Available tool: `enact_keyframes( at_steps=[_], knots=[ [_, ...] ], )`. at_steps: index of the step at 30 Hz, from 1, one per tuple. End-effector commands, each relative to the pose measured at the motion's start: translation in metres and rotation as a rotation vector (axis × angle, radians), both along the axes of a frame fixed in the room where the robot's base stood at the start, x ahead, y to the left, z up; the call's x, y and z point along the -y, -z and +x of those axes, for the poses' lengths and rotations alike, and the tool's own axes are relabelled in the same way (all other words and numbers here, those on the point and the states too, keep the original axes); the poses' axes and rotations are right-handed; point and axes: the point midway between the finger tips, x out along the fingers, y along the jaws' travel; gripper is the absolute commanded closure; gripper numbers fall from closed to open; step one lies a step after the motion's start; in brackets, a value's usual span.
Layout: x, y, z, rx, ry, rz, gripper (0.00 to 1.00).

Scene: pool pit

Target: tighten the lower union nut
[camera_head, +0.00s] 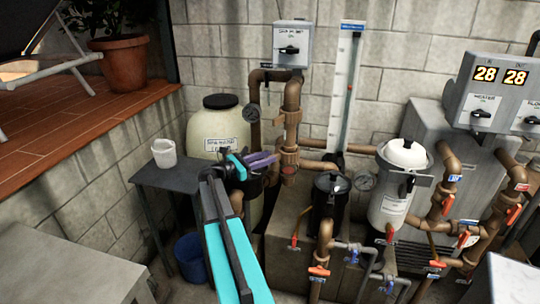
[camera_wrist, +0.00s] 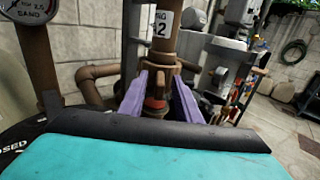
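The brown pipe carries a wide collar (camera_head: 289,156), which also shows in the wrist view (camera_wrist: 160,66). Below it is a narrower brown and red fitting (camera_wrist: 155,104); I cannot tell for sure which of these is the lower union nut. My gripper (camera_head: 276,158) has two purple fingers, also in the wrist view (camera_wrist: 165,95). They reach toward the pipe, apart, one on each side of the red fitting as seen from the wrist. I see no clear contact. The dark and teal wrist parts hide what lies lower down.
A pressure gauge (camera_wrist: 32,8) and a side pipe (camera_wrist: 95,72) are close on the left. A black pump pot (camera_head: 329,200) and a white filter canister (camera_head: 395,195) stand to the right. A dark table (camera_head: 165,178) with a white cup (camera_head: 164,153) is at left.

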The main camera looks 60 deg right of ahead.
Motion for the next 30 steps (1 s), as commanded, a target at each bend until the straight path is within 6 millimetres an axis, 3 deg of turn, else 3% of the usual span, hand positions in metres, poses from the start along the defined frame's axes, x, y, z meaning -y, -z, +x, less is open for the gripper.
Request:
enact_keyframes(
  at_steps=[6, 17, 23, 30],
  knots=[
    [0.016, -0.001, -0.008, 0.0, 0.0, 0.0, 0.7],
    [0.018, 0.0, -0.009, 0.001, -0.002, 0.0, 0.7],
    [0.018, 0.0, -0.008, 0.001, -0.002, 0.0, 1.0],
    [0.022, 0.0, -0.007, 0.001, -0.006, 0.0, 1.0]
  ],
)
